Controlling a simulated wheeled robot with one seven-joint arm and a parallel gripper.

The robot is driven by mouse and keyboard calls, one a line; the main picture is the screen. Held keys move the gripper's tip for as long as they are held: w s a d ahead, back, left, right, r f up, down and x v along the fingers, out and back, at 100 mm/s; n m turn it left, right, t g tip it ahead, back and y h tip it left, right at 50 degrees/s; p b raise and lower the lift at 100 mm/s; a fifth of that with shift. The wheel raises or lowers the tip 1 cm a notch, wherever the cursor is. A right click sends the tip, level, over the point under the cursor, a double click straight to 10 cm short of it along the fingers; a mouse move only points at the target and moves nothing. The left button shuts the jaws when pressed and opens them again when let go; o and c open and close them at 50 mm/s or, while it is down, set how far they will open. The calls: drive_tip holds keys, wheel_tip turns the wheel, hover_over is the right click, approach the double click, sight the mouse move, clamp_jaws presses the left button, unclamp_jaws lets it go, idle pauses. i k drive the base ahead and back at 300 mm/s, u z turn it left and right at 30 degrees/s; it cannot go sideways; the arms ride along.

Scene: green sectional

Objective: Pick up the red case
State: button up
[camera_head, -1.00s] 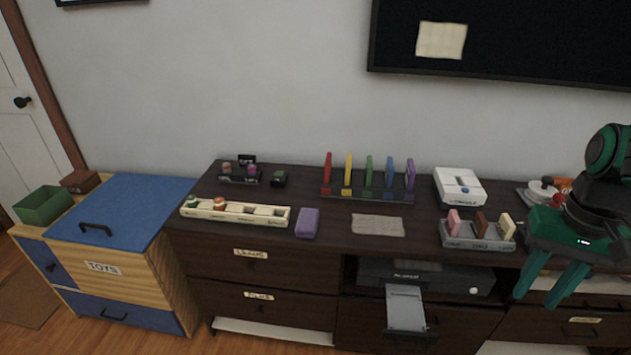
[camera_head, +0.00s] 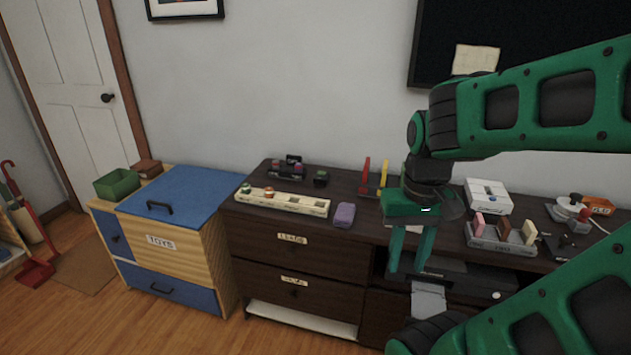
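The red case (camera_head: 366,169) stands upright at the left end of a dark rack on the dark wooden cabinet, with a yellow case (camera_head: 383,174) to its right. My gripper (camera_head: 410,258) points down, its two green fingers apart and nothing seen between them. In the picture it is to the right of and lower than the red case, in front of the cabinet's front edge. My wrist and gripper hide the rest of the rack.
A cream tray (camera_head: 312,206) and a purple block (camera_head: 344,214) lie left of my gripper. A grey holder (camera_head: 500,238) with several upright blocks and a white console (camera_head: 488,196) are to the right. A blue-topped toy chest (camera_head: 185,190) stands left of the cabinet.

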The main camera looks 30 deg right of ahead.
sight(365, 168)
drive_tip(key=u, duration=1.4)
drive_tip(key=i, duration=1.8)
drive_tip(key=z, duration=2.95)
drive_tip(key=i, duration=0.35)
drive_tip(key=z, duration=0.5)
